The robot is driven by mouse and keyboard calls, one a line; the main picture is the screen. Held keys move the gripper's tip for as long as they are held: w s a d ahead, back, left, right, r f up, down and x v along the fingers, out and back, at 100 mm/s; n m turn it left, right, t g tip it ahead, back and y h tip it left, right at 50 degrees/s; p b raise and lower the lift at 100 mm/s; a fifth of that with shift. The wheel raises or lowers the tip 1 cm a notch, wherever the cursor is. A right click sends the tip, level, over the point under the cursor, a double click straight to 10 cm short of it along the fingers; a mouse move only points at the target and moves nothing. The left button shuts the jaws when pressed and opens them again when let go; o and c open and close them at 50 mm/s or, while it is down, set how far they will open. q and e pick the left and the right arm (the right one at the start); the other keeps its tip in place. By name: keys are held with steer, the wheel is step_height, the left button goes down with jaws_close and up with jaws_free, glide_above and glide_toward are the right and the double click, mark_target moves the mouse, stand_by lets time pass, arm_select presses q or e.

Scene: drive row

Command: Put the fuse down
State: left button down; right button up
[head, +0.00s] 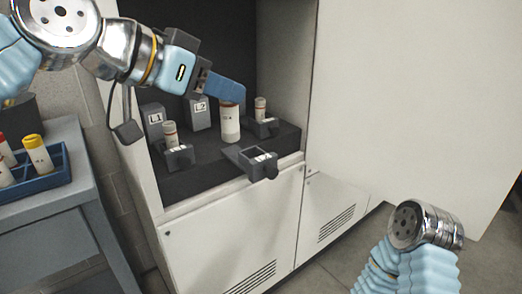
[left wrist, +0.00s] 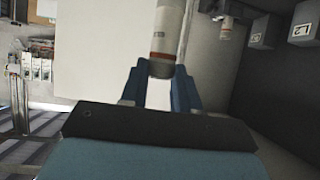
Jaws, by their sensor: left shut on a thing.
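My left gripper (head: 232,92) reaches into the open cabinet from the upper left and is shut on a white fuse (head: 230,124) with a reddish-brown band at its top. The fuse is upright, its lower end in front of the dark shelf; I cannot tell whether it touches. In the left wrist view the fuse (left wrist: 166,42) sits between the blue fingers (left wrist: 160,88). An empty-looking grey holder (head: 250,160) juts out at the shelf's front edge, below and right of the fuse. Only part of my right arm shows at lower right; its gripper is out of view.
Two other fuses stand in holders, one at left (head: 170,134) and one at right (head: 260,108). Grey blocks marked L1 (head: 155,117) and L2 (head: 200,112) stand behind. A blue tray (head: 62,172) with capped fuses is at far left. The white door (head: 420,90) stands open at right.

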arm_select(q)
steer(key=w+d+f, duration=0.1)
steer(key=w+f, duration=0.2)
steer(key=w, duration=0.1)
steer(key=w+d+f, duration=0.1)
steer(key=w+f, duration=0.2)
steer(key=f, duration=0.1)
steer(key=w+d+f, duration=0.1)
steer(key=w+f, duration=0.3)
steer(key=shift+w+d+f, duration=0.2)
steer(key=shift+w+f, duration=0.05)
steer(key=shift+w, duration=0.05)
steer(key=shift+f, duration=0.35)
steer(key=shift+f+b, duration=0.15)
steer(key=shift+b, duration=0.15)
steer(key=c, duration=0.8)
jaws_free()
